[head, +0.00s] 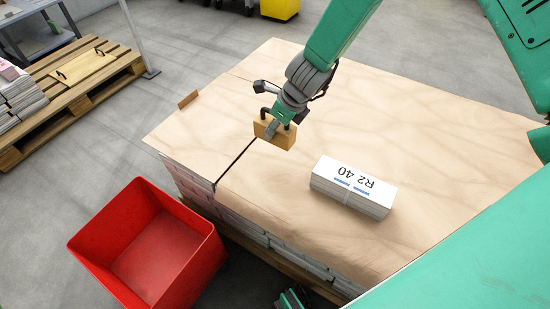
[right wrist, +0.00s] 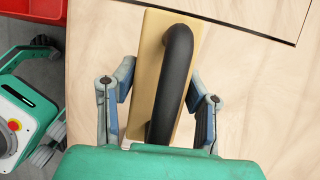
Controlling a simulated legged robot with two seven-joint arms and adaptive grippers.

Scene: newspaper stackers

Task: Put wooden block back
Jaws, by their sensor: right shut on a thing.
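My right gripper (head: 274,126) comes in from the top of the head view and is shut on the wooden block (head: 284,139). The block is light brown. The right wrist view shows it (right wrist: 148,75) with a curved black handle (right wrist: 177,80) running along it, between the two fingers of my right gripper (right wrist: 160,98). In the head view it is at or just above the plywood sheet (head: 300,85); I cannot tell whether it touches. Another small wooden block (head: 188,99) stands at the sheet's left edge.
A white bundle marked R2 40 (head: 352,187) lies on the sheet, right of the block. A dark gap runs across the sheet. An open red bin (head: 150,250) stands at lower left. A pallet (head: 75,100) with a handled board (head: 84,66) is at far left.

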